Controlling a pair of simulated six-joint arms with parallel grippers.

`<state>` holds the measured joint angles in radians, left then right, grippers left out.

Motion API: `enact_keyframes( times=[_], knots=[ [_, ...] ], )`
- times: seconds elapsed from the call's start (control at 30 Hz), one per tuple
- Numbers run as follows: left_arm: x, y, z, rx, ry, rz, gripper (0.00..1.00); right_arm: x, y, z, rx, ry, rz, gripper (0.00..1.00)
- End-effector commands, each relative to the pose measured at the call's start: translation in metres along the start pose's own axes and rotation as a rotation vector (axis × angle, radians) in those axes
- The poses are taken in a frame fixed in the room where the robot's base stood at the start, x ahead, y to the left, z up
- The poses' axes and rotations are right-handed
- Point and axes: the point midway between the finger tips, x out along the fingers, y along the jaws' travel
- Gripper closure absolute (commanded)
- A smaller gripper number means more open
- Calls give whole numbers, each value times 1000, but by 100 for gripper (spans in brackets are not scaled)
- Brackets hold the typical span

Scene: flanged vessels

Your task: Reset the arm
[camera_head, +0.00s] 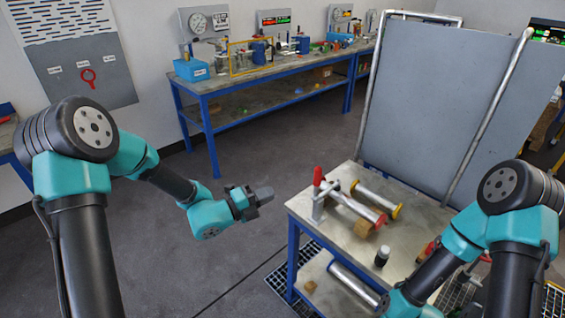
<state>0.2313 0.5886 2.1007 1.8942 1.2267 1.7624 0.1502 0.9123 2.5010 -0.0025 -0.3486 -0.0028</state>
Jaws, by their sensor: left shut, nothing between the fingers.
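My left gripper (262,194) is at the end of the teal and black left arm, over the open floor left of the near workbench. It is shut and empty, and apart from everything. My right arm comes in at the lower right and reaches down in front of the bench. Its gripper is out of the picture. On the bench, a vessel with a red flange (358,209) lies near a clamp with a red handle (318,176). A second vessel with yellow flanges (377,198) lies behind it.
The near workbench (412,210) also carries a small black-capped bottle (382,256). A metal cylinder (355,285) lies on its lower shelf. A grey panel (430,105) stands behind it. A long back bench (230,83) holds gauges and a blue bin (191,69). Floor between them is clear.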

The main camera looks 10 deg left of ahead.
Motion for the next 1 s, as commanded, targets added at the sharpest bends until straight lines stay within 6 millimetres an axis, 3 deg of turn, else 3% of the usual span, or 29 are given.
enact_keyframes(
  times=[0.17, 0.37, 0.5, 0.7, 0.83, 1.0],
  knots=[
    [-1, 8, -6, 21, 23, 27, 100, 0, 0, 0, 0, 0, 0, 17],
    [-19, 58, -49, 192, 200, 198, 100, 0, 0, 0, 0, 0, 0, 17],
    [-52, 112, -92, 427, 446, 347, 100, 0, 0, 0, 0, 0, 0, 17],
    [-117, 176, -136, 820, 858, 443, 100, 0, 0, 0, 0, 0, 0, 17],
    [-159, 209, -149, 1096, 1137, 417, 100, 0, 0, 0, 0, 0, 0, 17],
    [-203, 244, -150, 1475, 1485, 276, 100, 0, 0, 0, 0, 0, 0, 17]
  ],
)
